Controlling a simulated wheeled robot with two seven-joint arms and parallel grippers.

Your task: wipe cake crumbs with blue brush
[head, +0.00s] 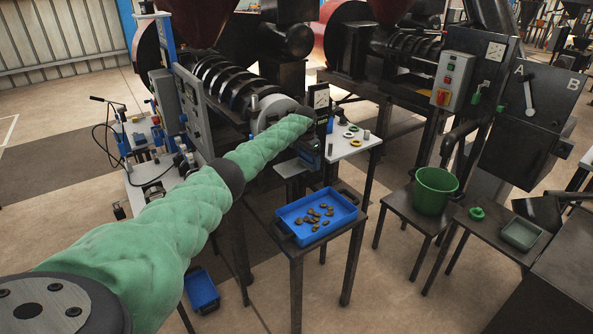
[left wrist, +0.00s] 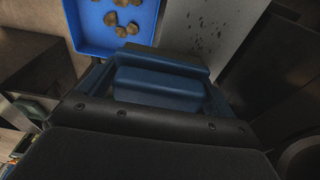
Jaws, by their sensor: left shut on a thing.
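My left gripper (head: 309,150) reaches in at the end of the green-sleeved arm, beside the press outlet. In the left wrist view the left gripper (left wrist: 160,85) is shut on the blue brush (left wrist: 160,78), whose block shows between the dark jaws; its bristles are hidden. Dark cake crumbs (left wrist: 207,32) are scattered on a light grey plate (left wrist: 185,45) just beyond the brush. In the head view the plate is mostly hidden by the gripper, and I cannot make out the crumbs. My right gripper is not in view.
A blue tray (head: 283,221) with several brown cake pieces (head: 318,214) stands below the gripper. A white side table (head: 352,147) holds rings. The press (head: 235,85) stands close behind. A green bucket (head: 435,190) stands on a stool at right.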

